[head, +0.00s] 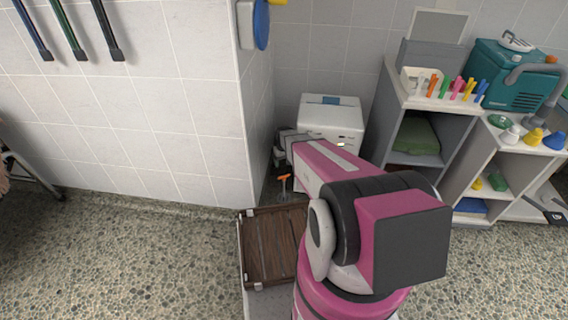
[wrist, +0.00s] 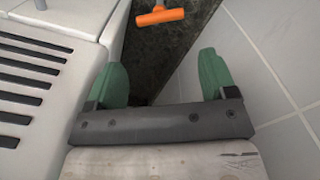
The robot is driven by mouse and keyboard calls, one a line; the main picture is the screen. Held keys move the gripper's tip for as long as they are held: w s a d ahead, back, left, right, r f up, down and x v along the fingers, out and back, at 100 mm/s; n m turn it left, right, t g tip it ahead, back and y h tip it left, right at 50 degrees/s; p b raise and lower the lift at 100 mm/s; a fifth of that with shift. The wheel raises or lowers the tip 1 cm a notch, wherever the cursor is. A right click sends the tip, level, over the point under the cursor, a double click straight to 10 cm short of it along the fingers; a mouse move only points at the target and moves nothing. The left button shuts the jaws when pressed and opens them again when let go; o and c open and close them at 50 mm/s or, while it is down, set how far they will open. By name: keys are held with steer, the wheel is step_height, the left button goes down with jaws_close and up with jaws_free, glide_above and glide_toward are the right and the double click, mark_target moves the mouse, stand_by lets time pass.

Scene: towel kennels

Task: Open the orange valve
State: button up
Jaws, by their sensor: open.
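The orange valve (head: 284,178) is a small T-shaped handle low in the corner by the white-tiled wall, left of my arm in the head view. In the wrist view the orange handle (wrist: 160,16) lies at the top, beyond my fingertips and roughly centred between them. My gripper (wrist: 163,78) has two green fingers spread apart with nothing between them. It is apart from the handle. In the head view my gripper (head: 279,156) is small and partly hidden behind my magenta arm. The valve's lower part and pipe are not clear.
A white machine (head: 332,119) with dark vent slots stands close to the left of my gripper in the wrist view (wrist: 30,85). A tiled wall (wrist: 285,60) is close on the right. A brown slatted crate (head: 268,247) sits below the valve in the head view. Grey shelves (head: 455,150) stand right.

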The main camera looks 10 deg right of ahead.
steer(key=shift+s+r, duration=0.15)
steer(key=shift+r, duration=0.05)
steer(key=c, duration=0.5)
steer(key=shift+s+r+m, duration=0.5)
steer(key=shift+r+m, duration=0.35)
steer(key=shift+m, duration=0.25)
steer(key=shift+c, duration=0.3)
steer(key=m+g, duration=0.2)
steer(key=m, duration=1.4)
glide_toward(284, 177)
steer(key=w, duration=0.1)
steer(key=shift+h, duration=0.3)
steer(key=shift+s+d+f, duration=0.2)
steer(key=shift+f, duration=1.2)
steer(key=shift+s+d+f, duration=0.15)
steer(key=shift+s+f, duration=0.1)
steer(key=shift+f, duration=1.15)
steer(key=shift+s+d+f, duration=0.2)
steer(key=shift+f, duration=1.2)
jaws_close()
